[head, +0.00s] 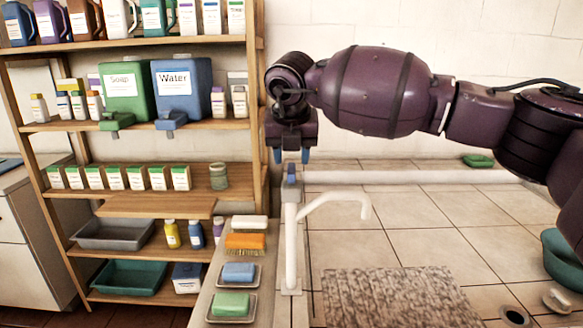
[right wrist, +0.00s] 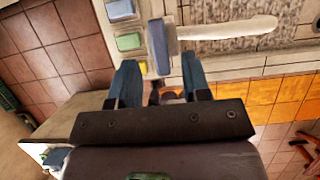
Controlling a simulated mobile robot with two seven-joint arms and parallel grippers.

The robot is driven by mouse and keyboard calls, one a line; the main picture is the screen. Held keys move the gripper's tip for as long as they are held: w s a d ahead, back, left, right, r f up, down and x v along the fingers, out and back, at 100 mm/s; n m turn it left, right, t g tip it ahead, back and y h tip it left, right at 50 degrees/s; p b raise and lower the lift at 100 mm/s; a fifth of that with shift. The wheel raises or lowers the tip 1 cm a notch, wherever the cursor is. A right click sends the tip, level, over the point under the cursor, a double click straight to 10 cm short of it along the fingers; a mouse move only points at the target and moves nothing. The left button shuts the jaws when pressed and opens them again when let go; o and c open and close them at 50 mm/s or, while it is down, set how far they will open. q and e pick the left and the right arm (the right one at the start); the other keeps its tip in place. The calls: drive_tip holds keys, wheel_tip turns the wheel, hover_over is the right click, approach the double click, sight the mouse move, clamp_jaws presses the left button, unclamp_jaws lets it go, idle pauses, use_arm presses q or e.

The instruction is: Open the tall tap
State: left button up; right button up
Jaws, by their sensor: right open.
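The tall tap (head: 291,240) is a white upright pipe with a curved spout reaching right, standing at the left edge of the tiled basin area. Its blue handle (head: 291,175) is on top. My right gripper (head: 291,157) points down just above the handle, open, with blue fingertips on either side. In the right wrist view my right gripper (right wrist: 159,63) is open, and the blue-grey handle (right wrist: 159,42) shows between and beyond the fingertips. The white spout (right wrist: 225,28) runs right from it. I cannot tell whether a finger touches the handle. My left gripper is out of view.
A wooden shelf (head: 155,207) with bottles, a green soap canister (head: 127,85) and a blue water canister (head: 183,88) stands left. A green soap (head: 231,304), a blue soap (head: 239,271) and a brush (head: 246,242) lie beside the tap. A speckled mat (head: 395,297) lies right.

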sight(291, 168)
drive_tip(key=x, duration=0.2)
drive_tip(key=shift+w+f, duration=0.15)
drive_tip(key=shift+f, duration=0.05)
drive_tip(key=shift+w+f, duration=0.2)
drive_tip(key=shift+f, duration=0.3)
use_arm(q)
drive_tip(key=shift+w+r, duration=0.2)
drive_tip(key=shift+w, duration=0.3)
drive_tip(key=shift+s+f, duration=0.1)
use_arm(e)
drive_tip(key=shift+c, duration=0.2)
clamp_jaws()
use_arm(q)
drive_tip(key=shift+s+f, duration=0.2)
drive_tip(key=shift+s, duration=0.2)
